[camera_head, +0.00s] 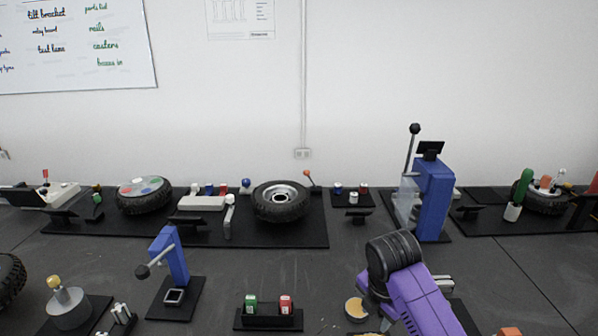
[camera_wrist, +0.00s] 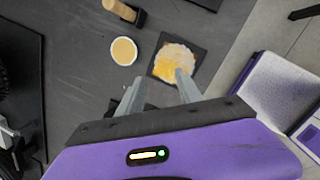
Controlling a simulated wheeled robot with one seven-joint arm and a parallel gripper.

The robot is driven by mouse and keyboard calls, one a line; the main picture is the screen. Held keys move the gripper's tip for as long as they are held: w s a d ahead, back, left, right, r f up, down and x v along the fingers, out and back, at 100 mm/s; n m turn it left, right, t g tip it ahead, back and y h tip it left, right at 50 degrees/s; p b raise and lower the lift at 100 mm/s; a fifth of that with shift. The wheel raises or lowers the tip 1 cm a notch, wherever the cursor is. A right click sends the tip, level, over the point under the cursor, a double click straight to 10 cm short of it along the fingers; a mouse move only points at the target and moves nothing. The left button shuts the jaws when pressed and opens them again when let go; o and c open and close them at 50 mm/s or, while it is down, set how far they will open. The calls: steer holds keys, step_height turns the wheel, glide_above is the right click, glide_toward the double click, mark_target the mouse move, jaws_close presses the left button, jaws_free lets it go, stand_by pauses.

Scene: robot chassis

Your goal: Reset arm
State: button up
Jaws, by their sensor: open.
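My arm is purple with a black joint, at the lower right of the head view; its gripper end is mostly hidden behind the arm there. In the wrist view my gripper (camera_wrist: 160,88) shows two grey fingers spread apart with nothing between them. Beyond the fingertips lies a dark square plate with a pale and orange round item (camera_wrist: 172,60) on it. Whether the right finger touches the plate I cannot tell. A round cream-topped thing (camera_wrist: 124,51) stands left of the plate; it also shows in the head view (camera_head: 355,308).
A black tray (camera_head: 268,321) with a green and a red item stands left of my arm. Blue presses (camera_head: 172,262) (camera_head: 432,200) stand at left and behind. A wheel (camera_head: 282,201) lies on a back mat. Grey table between the mats and front items is partly clear.

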steer(key=w+a+r+m+t+y, duration=0.4)
steer(key=w+a+r+m+t, duration=0.15)
steer(key=a+m+t, duration=0.35)
steer(key=s+d+m+t+h, duration=0.1)
steer(key=s+d+m, duration=0.2)
steer(key=s, duration=1.3)
steer(key=s+d+r+m+t+h, duration=0.1)
steer(key=s+d+m, duration=0.3)
steer(key=s, duration=1.3)
steer(key=s+d+r+m+t+h, duration=0.1)
steer(key=s+d+m, duration=0.3)
steer(key=s+m, duration=0.5)
steer(key=s, duration=0.8)
steer(key=shift+s+b, duration=0.25)
steer(key=shift+b, duration=0.05)
steer(key=shift+f, duration=0.1)
